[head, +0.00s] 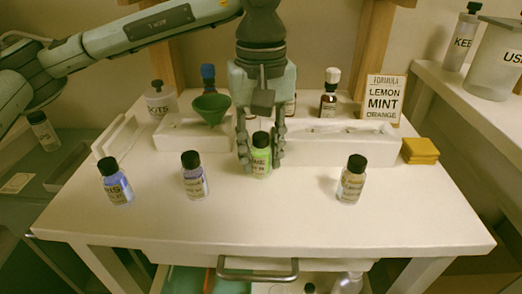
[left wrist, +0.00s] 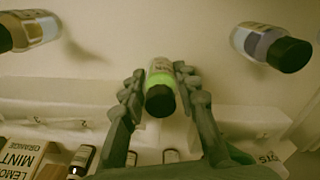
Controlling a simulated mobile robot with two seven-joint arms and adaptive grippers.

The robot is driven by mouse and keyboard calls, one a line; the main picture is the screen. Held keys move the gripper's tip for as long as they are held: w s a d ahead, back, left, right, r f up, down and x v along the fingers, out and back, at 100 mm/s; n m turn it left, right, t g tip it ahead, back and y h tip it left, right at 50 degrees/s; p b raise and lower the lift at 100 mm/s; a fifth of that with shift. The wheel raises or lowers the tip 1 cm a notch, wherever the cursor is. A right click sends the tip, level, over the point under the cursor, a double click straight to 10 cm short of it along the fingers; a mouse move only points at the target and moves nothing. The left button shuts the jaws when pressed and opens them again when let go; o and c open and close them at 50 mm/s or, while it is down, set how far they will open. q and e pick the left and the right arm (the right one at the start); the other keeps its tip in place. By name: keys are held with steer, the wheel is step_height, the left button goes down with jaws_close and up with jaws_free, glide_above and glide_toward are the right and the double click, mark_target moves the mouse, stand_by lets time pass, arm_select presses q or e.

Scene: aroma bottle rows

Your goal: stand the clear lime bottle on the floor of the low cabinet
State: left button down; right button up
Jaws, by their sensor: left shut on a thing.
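The clear lime bottle (head: 260,158) has a black cap and bright green liquid. It is upright near the middle of the white table, in front of the low white rack. My left gripper (head: 261,160) comes down from above with one finger on each side of it, shut on it. The left wrist view shows the lime bottle (left wrist: 160,78) between the fingers. I cannot tell whether its base touches the table. A low grey cabinet-like unit (head: 75,158) stands at the left, partly behind my arm. My right gripper is not in view.
Bottles with violet liquid (head: 117,185), pale violet liquid (head: 195,180) and tan liquid (head: 351,182) stand along the table. An open drawer (head: 258,278) juts out below. The table's front is clear.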

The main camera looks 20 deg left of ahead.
arm_select(q)
steer(key=shift+f, duration=0.15)
steer(key=c, duration=1.1)
jaws_free()
steer(key=shift+c, duration=0.2)
